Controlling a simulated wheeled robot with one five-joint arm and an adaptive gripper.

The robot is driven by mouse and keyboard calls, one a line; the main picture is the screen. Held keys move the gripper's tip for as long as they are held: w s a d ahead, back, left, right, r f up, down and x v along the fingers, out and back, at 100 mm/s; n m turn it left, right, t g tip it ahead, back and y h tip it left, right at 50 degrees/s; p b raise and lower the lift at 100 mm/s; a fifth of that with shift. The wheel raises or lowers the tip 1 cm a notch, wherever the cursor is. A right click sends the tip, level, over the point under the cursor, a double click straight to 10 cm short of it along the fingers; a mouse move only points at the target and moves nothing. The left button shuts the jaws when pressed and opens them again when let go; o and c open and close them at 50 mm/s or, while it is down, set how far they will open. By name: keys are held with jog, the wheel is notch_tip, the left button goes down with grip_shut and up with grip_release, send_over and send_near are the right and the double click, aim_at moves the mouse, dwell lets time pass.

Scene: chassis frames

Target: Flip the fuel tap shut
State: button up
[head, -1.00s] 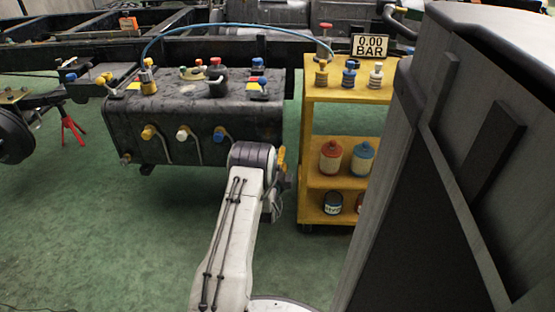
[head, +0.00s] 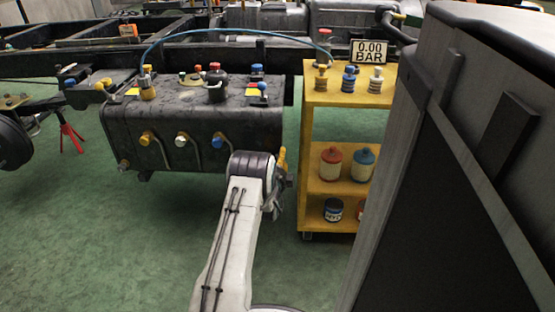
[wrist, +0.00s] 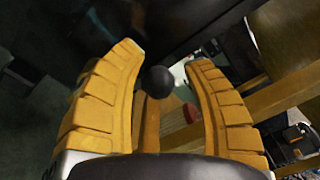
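The dark fuel tank (head: 190,120) hangs on the truck frame, with yellow (head: 147,138), white (head: 182,140) and blue (head: 217,141) knobs on its front. I cannot tell for sure which fitting is the fuel tap. My gripper (wrist: 166,55) is open, with its yellow fingers apart. A dark round knob (wrist: 158,82) shows between the fingers in the wrist view; I see a gap to either side of it and cannot tell if it is on the tap. In the head view my gripper (head: 281,162) is mostly hidden behind my arm, near the tank's right end.
A yellow cart (head: 310,165) stands right of the tank, close to my gripper, with jars and cans on its shelves. A large grey body fills the right side.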

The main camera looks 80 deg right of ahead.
grip_shut()
jog(key=shift+d, duration=0.1)
dwell(0.3)
